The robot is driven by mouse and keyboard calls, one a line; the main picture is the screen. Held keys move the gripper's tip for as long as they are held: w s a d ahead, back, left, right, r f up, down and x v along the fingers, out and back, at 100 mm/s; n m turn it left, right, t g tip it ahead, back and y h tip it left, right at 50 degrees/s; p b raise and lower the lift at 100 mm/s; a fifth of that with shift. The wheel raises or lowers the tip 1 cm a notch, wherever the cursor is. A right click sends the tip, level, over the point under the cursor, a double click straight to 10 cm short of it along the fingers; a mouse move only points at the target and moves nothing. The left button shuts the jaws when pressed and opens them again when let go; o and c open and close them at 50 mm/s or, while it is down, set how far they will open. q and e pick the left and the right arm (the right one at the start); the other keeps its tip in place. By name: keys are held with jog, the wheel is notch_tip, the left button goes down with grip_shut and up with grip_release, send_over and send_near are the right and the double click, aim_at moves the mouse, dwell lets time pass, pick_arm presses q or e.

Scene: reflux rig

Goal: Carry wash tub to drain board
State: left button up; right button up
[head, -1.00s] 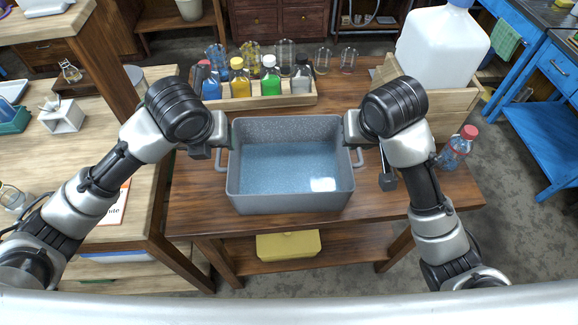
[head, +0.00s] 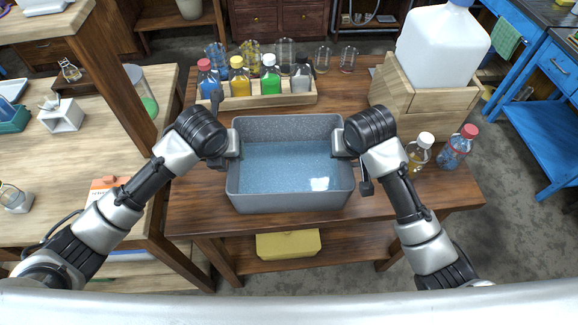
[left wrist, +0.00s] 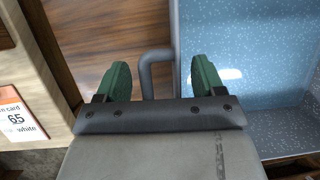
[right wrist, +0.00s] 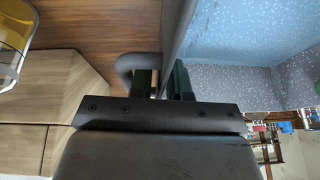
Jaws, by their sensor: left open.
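The grey wash tub (head: 290,203) stands upright on the wooden table, with clear bluish water in it. My left gripper (head: 234,148) is at the tub's left side. In the left wrist view its green fingers (left wrist: 162,80) are apart, with the tub's left handle (left wrist: 147,72) between them and visible space around it. My right gripper (head: 340,148) is at the tub's right side. In the right wrist view its fingers (right wrist: 163,82) are close together beside the right handle (right wrist: 125,68) and the tub wall. Whether they grip anything is hidden.
A wooden rack (head: 262,100) with several coloured bottles stands behind the tub. An amber bottle (head: 417,157) and a red-capped bottle (head: 457,147) stand on the right. A yellow box (head: 288,245) lies below.

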pick_arm(q)
jog(key=shift+c, duration=0.5)
pick_arm(e)
jog(key=shift+c, duration=0.5)
pick_arm(q)
jog(key=shift+c, duration=1.1)
pick_arm(e)
grip_shut()
pick_arm(q)
grip_shut()
jog(key=shift+w+r, duration=0.1)
pick_arm(e)
jog(key=shift+r, duration=0.15)
